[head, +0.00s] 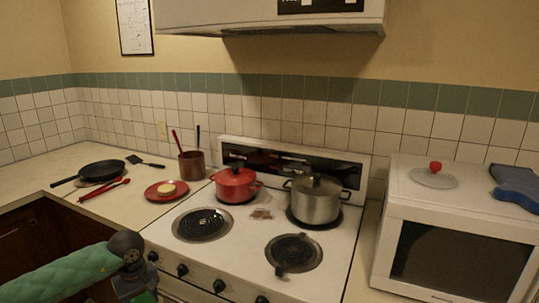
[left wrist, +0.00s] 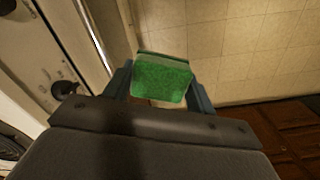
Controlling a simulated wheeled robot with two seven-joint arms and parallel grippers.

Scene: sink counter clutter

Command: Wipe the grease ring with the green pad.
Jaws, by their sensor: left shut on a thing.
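The green pad (left wrist: 162,78) is held between the two fingers of my left gripper (left wrist: 160,88) in the left wrist view, with the floor and cabinet fronts beyond it. In the head view my left wrist is at the lower left, in front of the stove's front edge, and a little of the green pad (head: 145,297) shows at the bottom edge. A brownish greasy mark (head: 262,214) lies on the white stove top between the burners; its ring shape is not clear. The pad is apart from it. My right gripper is out of view.
A red pot (head: 236,186) and a steel pot (head: 314,199) stand on the back burners. A red plate (head: 166,191) and a black pan (head: 101,170) are on the left counter. A white microwave (head: 455,235) stands at right.

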